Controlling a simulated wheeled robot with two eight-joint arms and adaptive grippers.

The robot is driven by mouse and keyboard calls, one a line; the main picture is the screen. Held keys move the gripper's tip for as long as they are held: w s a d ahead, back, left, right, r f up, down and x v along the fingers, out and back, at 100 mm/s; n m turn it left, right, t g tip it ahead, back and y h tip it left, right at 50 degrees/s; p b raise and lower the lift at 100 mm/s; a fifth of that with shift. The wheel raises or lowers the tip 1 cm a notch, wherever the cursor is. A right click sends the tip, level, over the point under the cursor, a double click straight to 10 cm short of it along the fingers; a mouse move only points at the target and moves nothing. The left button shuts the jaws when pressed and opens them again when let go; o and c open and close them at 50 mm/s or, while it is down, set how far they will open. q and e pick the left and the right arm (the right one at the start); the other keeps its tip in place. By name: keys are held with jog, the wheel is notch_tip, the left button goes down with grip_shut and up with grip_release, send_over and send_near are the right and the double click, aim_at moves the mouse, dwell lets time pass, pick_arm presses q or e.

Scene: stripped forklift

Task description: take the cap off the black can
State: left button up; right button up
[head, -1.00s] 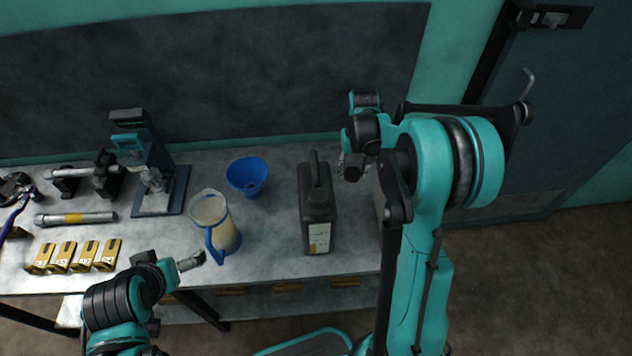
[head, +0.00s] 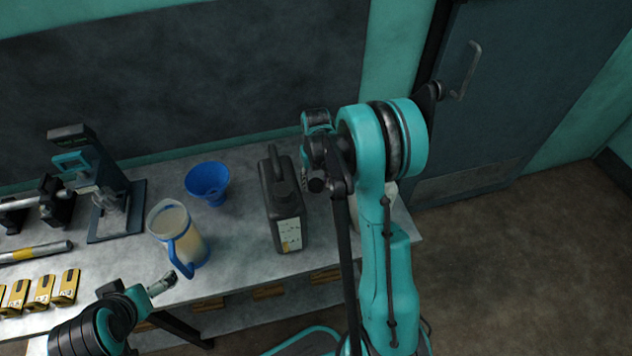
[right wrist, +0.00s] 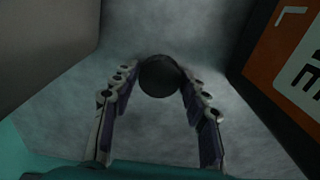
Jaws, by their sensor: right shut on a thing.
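The black can (head: 286,212) stands upright on the bench, with a handle on top and a pale label low on its side. My right gripper (right wrist: 158,82) is shut on a dark round cap (right wrist: 160,75), with bare grey bench top behind it in the right wrist view. In the head view the right gripper is just right of the can's upper part, and its fingers are mostly hidden by the arm. No cap shows on the can's top from here. My left gripper (head: 163,284) is low at the left, near the jug; its finger gap is unclear.
A blue-handled jug (head: 176,232) and a blue funnel (head: 208,182) stand left of the can. A bench stand (head: 100,185) and yellow blocks (head: 40,292) are farther left. An orange-labelled surface (right wrist: 292,65) is close at right in the wrist view. Clear bench lies between funnel and can.

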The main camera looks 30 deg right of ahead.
aim_at(316, 183)
jog(key=o, duration=1.3)
jog(key=shift+f, duration=0.15)
jog(key=shift+r, duration=0.5)
notch_tip(316, 183, up, 11)
jog(key=p, duration=0.4)
jog(key=shift+r, duration=0.2)
